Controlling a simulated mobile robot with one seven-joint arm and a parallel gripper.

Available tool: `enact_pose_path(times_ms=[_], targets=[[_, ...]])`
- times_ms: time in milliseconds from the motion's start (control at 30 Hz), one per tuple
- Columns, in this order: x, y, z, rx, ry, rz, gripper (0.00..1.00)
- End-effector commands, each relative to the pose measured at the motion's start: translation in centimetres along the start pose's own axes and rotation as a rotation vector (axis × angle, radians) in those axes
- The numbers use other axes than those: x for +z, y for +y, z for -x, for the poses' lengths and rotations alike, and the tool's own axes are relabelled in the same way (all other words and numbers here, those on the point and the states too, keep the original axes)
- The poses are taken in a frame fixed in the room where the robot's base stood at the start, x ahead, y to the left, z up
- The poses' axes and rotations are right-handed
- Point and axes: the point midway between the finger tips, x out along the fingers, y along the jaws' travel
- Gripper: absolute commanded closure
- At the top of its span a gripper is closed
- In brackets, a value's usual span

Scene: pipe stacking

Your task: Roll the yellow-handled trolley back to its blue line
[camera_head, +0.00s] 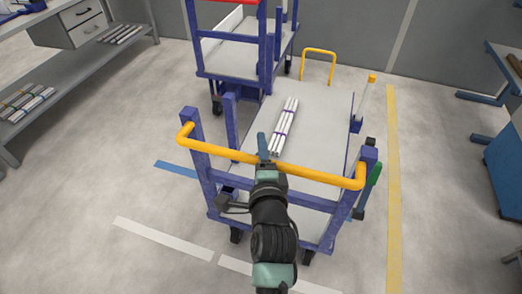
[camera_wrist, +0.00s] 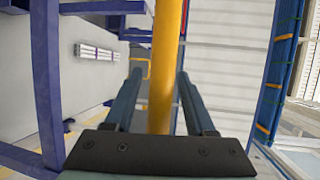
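The trolley (camera_head: 325,115) has a grey deck, blue posts and a yellow handle (camera_head: 315,175) across its near end. A bundle of white pipes (camera_head: 285,125) lies on its deck. A blue line (camera_head: 175,168) on the floor shows left of the trolley; its right end meets the trolley's outline, and I cannot tell how far it runs beneath. My gripper (camera_head: 264,145) is at the handle, left of its middle. In the wrist view, the yellow handle (camera_wrist: 165,60) runs between my two fingers (camera_wrist: 158,78), with gaps beside it, so they look open around it.
Another blue-framed cart (camera_head: 240,55) stands close behind on the left. A grey bench (camera_head: 75,65) with pipe bundles is at left. White floor lines (camera_head: 165,238) lie in front, a yellow line (camera_head: 393,180) at right. A blue workbench (camera_head: 505,165) stands far right. The near floor is mostly clear.

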Motion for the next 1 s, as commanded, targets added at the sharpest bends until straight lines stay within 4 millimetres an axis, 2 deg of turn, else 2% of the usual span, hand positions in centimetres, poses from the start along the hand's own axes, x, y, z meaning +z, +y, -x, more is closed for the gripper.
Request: enact_pose_path(times_ms=[33,200,300,1000], targets=[[-0.01,0.01,0.02,0.000,0.000,0.000,0.56],[-0.02,0.01,0.03,0.000,0.000,0.000,0.86],[-0.02,0.01,0.03,0.000,0.000,0.000,1.00],[-0.05,0.04,0.04,0.001,0.001,0.000,1.00]])
